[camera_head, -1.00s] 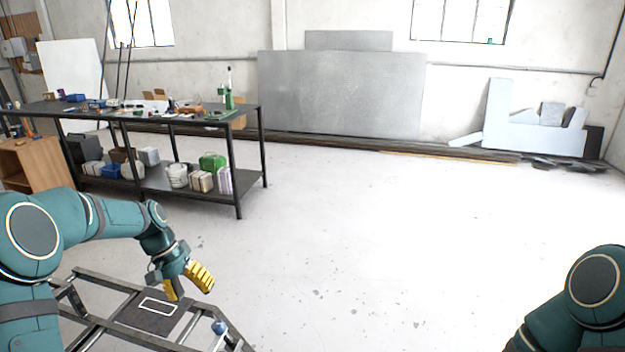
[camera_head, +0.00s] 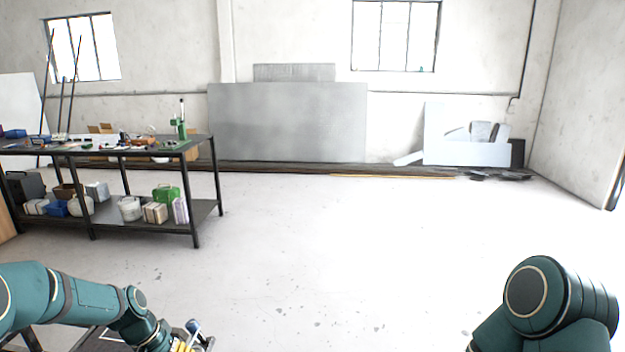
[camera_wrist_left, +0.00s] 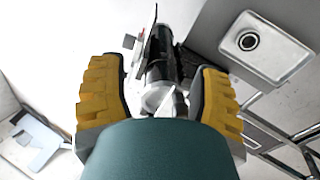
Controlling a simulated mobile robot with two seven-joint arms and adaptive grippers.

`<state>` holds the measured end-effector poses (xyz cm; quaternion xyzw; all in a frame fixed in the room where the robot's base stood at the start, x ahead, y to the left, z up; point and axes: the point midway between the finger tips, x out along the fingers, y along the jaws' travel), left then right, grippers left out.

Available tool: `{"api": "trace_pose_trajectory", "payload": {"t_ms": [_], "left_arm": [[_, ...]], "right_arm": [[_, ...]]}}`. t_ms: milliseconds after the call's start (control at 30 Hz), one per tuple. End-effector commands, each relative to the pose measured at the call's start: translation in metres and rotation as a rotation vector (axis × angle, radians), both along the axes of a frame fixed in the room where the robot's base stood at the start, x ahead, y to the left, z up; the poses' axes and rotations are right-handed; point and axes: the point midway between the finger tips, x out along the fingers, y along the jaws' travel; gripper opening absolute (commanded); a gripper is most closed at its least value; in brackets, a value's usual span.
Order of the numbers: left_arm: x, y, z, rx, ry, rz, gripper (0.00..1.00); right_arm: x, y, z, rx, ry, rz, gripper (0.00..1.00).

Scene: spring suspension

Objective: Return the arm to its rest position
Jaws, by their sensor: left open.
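My left arm (camera_head: 75,300) comes in at the lower left of the head view. Its gripper (camera_head: 183,347) is cut by the bottom edge, with only a little yellow showing. In the left wrist view the yellow-padded fingers of this gripper (camera_wrist_left: 160,98) stand wide apart. A dark cylinder with a silvery end (camera_wrist_left: 158,68) shows in the gap between them; I cannot tell how far beyond the fingers it is. A teal rounded part covers the bottom middle of that view. My right arm (camera_head: 545,300) is at the lower right of the head view; its gripper is out of view.
A black workbench (camera_head: 110,152) with tools and boxes stands at the left. Grey panels (camera_head: 287,122) lean on the wall. The middle floor is clear.

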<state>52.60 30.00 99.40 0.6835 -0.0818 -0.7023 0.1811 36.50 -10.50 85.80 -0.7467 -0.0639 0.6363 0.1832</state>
Motion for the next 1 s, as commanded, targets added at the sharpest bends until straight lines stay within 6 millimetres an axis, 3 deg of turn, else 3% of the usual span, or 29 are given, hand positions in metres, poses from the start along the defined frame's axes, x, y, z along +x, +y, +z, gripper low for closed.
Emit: {"api": "trace_pose_trajectory", "payload": {"t_ms": [33,200,433,600,700,1000], "left_arm": [[-0.006,-0.020,-0.024,0.001,0.000,-0.005,0.64],[-0.034,-0.080,-0.090,0.017,-0.033,0.006,0.64],[-0.098,-0.154,-0.158,0.032,-0.090,0.025,0.64],[-0.144,-0.186,-0.181,0.037,-0.131,0.040,0.64],[-0.159,-0.195,-0.185,0.037,-0.148,0.046,0.64],[-0.166,-0.199,-0.185,0.037,-0.160,0.052,0.64]], "right_arm": [[0.000,0.000,-0.007,-0.001,0.001,0.000,0.47],[-0.002,0.001,-0.019,-0.001,0.005,0.002,0.47],[-0.003,0.002,-0.037,-0.003,0.010,0.006,0.47],[-0.004,0.002,-0.047,-0.004,0.012,0.008,0.47],[-0.005,0.002,-0.049,-0.004,0.013,0.008,0.47],[-0.005,0.003,-0.049,-0.004,0.013,0.009,0.47]]}}
